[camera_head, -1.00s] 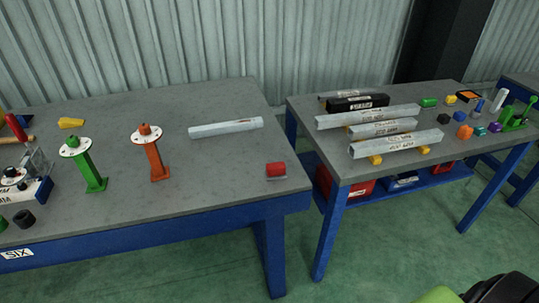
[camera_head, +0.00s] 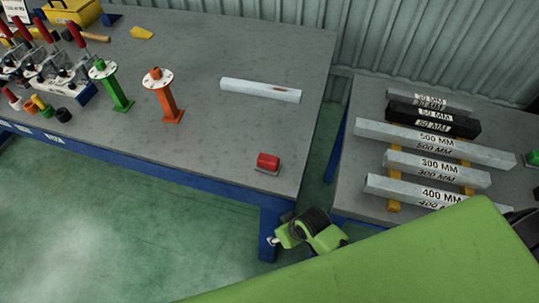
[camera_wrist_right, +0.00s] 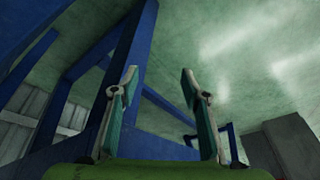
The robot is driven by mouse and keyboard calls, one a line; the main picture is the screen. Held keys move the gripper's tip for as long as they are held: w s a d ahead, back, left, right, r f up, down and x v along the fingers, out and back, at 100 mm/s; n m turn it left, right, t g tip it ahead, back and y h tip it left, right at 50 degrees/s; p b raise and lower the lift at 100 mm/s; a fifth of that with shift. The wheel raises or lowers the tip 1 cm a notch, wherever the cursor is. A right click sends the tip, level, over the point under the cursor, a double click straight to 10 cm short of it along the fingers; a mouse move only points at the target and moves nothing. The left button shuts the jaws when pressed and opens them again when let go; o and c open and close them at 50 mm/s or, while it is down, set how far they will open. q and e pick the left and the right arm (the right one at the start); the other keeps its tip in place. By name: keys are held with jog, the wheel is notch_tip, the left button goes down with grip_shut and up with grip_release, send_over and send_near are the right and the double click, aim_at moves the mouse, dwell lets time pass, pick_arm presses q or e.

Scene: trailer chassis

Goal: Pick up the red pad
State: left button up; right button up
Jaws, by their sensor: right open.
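The red pad (camera_head: 268,161) is a small red block on a thin grey base. It sits near the front right corner of the left workbench (camera_head: 215,120) in the head view. My right arm reaches in from the lower right, and its end is beside and below that corner, apart from the pad. In the right wrist view my right gripper (camera_wrist_right: 158,72) is open, with nothing between its two fingers. It faces blue bench legs and the green floor; the pad is not seen there. My left gripper is not in view.
Green and orange posts (camera_head: 166,98) and a long grey bar (camera_head: 260,90) stand or lie farther back on the bench. The right bench holds several labelled bars (camera_head: 436,144). A narrow gap separates the benches. The bench top around the pad is clear.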

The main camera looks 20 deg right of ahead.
jog(key=w+a+r+n+y+p, duration=0.15)
jog(key=a+r, duration=0.25)
jog(key=r, duration=0.6)
jog(key=w+a+r+n+y+p, duration=0.1)
jog(key=w+a+r+n, duration=0.3)
jog(key=r, duration=0.6)
notch_tip(320, 180, up, 13)
jog(key=n+g+h, duration=0.2)
jog(key=g+h, duration=0.1)
jog(key=h, duration=0.2)
send_over(268, 158)
jog(key=shift+y, duration=0.25)
notch_tip(268, 158, down, 8)
jog(key=shift+d+r+p, duration=0.1)
jog(key=shift+r+p, duration=0.15)
jog(key=shift+p, duration=0.55)
notch_tip(268, 158, down, 5)
jog(key=shift+s+r+p, duration=0.1)
jog(key=shift+r+p, duration=0.05)
jog(key=shift+p, duration=0.75)
jog(key=shift+f, duration=0.45)
grip_shut()
